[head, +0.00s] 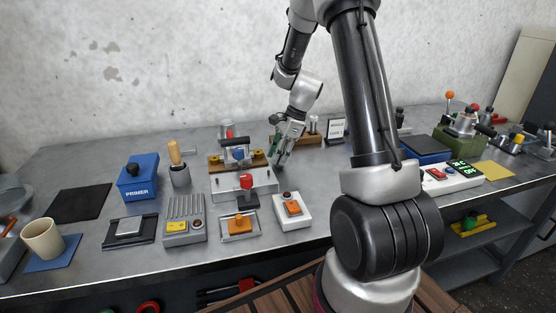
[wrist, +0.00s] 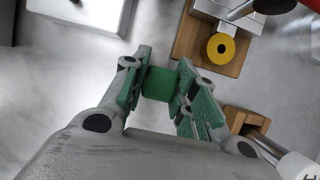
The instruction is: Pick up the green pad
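The green pad (wrist: 160,84) is a small rounded block between the fingertips of my gripper in the wrist view. My gripper (wrist: 163,75) has green-faced fingers that lean inward and meet the pad on its left and right sides with no clear gap, so it looks shut on it. In the head view my gripper (head: 279,158) points down at the bench behind the grey block with the red knob. The pad cannot be made out clearly there. Whether the pad touches the bench or is lifted is hard to tell.
A wooden fixture with yellow rollers (head: 238,158) stands just left of my gripper. A wooden rack (head: 309,138) is close on the right. A grey block with a red knob (head: 246,186) and a white button box (head: 292,211) lie in front. Bare bench shows around (head: 325,170).

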